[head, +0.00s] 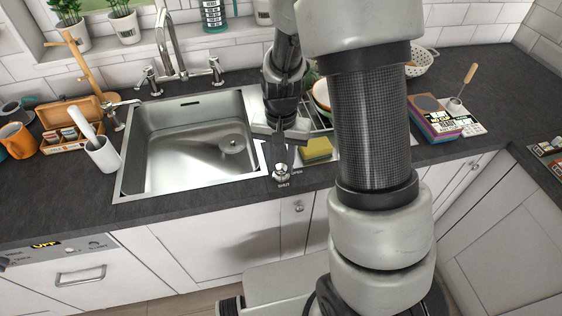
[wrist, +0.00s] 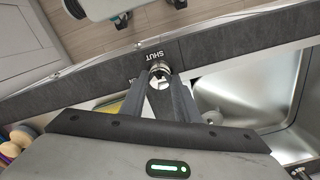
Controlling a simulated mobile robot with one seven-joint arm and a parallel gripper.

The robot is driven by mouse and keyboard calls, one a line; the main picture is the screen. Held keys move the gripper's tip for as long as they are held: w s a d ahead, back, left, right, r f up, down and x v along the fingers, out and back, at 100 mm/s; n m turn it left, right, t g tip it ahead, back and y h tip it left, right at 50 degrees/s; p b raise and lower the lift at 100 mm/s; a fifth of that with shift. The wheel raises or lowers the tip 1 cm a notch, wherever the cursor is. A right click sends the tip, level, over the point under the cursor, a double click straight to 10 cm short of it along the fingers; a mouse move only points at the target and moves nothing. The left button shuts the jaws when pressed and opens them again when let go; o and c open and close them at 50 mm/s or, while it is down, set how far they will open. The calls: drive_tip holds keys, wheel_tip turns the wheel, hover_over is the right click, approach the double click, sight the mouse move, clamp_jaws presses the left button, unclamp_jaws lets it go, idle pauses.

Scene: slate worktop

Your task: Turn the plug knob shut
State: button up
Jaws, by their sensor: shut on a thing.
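The plug knob (head: 282,172) is a small round metal knob on the worktop at the front right of the sink, with the label SHUT (head: 284,185) in front of it and part of a second label to its right. My gripper (head: 281,160) reaches down onto it from above. In the wrist view the two fingers (wrist: 166,84) close around the knob (wrist: 160,70), and SHUT reads beyond it. The fingers hide part of the knob, so I cannot tell exactly where it points. The sink (head: 132,178) has a round drain plug (head: 232,145) in its basin.
A yellow-green sponge (head: 317,149) lies just right of my gripper, with a dish rack behind. A white pot (head: 103,155) stands left of the sink, and taps (head: 171,50) stand behind it. Stacked books (head: 436,120) are at right. The front worktop edge is clear.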

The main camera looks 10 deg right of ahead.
sight(281, 168)
drive_tip(key=shift+m, duration=1.9)
drive_tip(key=o, duration=1)
drive_tip(key=shift+o, duration=0.2)
drive_tip(key=shift+r, duration=0.1)
wheel_tip(281, 168, up, 17)
drive_tip(key=p, duration=0.1)
drive_tip(key=shift+r+p, duration=0.15)
drive_tip(key=shift+p, duration=0.2)
